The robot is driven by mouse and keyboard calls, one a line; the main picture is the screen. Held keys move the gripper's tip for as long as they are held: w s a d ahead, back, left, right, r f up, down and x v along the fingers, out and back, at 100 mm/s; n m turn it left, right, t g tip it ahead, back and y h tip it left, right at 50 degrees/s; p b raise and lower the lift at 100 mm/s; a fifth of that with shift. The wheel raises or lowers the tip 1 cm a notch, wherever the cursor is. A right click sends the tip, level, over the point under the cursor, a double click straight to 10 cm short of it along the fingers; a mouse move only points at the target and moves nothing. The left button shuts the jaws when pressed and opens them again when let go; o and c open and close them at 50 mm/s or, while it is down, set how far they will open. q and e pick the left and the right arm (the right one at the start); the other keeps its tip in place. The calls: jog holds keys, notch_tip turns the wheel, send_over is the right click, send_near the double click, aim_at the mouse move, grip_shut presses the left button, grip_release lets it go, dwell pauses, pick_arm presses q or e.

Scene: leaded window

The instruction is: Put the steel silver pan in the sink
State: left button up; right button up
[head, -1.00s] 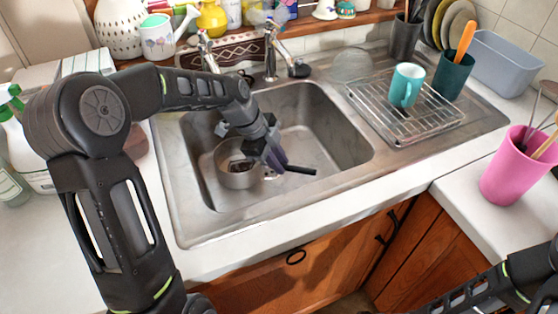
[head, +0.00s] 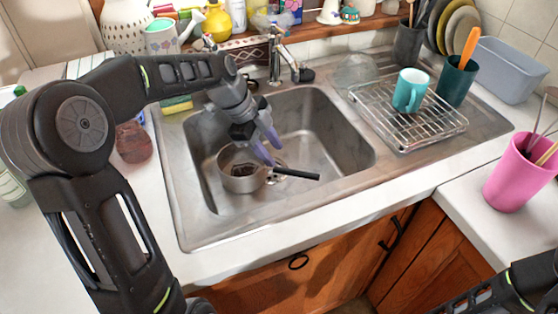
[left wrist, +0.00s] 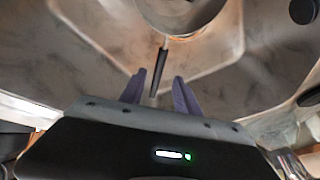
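The steel silver pan (head: 240,181) sits inside the sink (head: 340,150), on the left part of the basin floor. Its black handle (head: 298,174) points right. My left gripper (head: 270,154) is over the pan's right side, near the root of the handle, with its purple fingers pointing down. In the left wrist view, the fingers of my left gripper (left wrist: 159,74) are apart, and the dark handle (left wrist: 160,66) shows beyond and between them. The pan's bowl (left wrist: 183,10) is cut off at the top of that view. My right gripper is out of view; only part of my right arm shows.
A wire rack (head: 425,125) with a teal mug (head: 410,90) stands on the drainer right of the basin. The faucet (head: 276,60) rises behind the basin. A pink cup (head: 512,175) with utensils is on the right counter. The right part of the basin is clear.

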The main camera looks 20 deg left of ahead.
pick_arm(q)
jog(key=v, duration=0.5)
jog(key=shift+r, duration=0.1)
dwell(1.5)
